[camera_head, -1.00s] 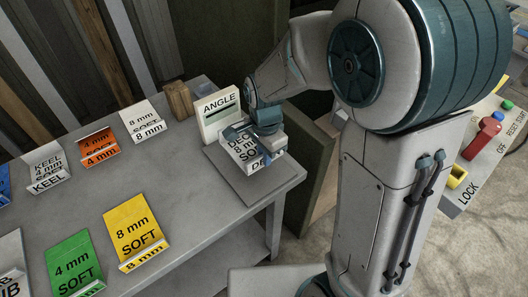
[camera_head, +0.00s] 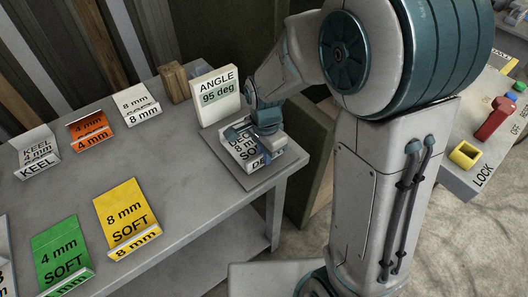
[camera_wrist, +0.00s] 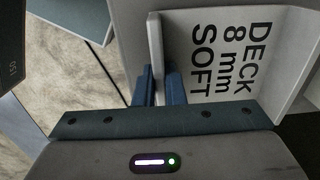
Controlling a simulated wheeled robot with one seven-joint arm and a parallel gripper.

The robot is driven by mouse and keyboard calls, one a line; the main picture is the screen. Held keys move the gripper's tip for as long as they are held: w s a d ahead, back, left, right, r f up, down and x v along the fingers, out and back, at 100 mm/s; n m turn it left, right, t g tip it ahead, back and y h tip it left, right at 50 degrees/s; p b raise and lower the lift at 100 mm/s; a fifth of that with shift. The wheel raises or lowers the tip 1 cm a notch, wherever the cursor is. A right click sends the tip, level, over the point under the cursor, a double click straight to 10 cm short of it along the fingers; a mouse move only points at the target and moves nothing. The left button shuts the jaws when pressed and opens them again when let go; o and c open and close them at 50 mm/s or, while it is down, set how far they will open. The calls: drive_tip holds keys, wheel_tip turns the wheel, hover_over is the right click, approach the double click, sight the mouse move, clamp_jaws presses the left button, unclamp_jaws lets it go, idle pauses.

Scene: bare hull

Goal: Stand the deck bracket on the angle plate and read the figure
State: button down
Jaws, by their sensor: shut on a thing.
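The deck bracket (camera_head: 242,148) is white with black print reading "DECK 8 mm SOFT". It rests on the grey angle plate (camera_head: 220,168) at the table's right end. The angle display (camera_head: 216,92) behind it reads "ANGLE 95 deg". In the wrist view, my gripper's blue fingers (camera_wrist: 160,85) are shut on an upright wall of the bracket (camera_wrist: 228,55).
Other brackets stand on the table: yellow 8 mm soft (camera_head: 127,214), green 4 mm soft (camera_head: 60,252), orange 4 mm (camera_head: 90,126), white 8 mm (camera_head: 138,104) and white keel (camera_head: 37,150). A wooden block (camera_head: 174,82) stands left of the display. A control box with a red lever (camera_head: 494,120) is at right.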

drive_tip(key=c, duration=0.9)
unclamp_jaws()
drive_tip(key=shift+c, duration=0.2)
drive_tip(key=shift+r, duration=0.1)
drive_tip(key=shift+r+p, duration=2)
drive_tip(key=shift+r, duration=0.45)
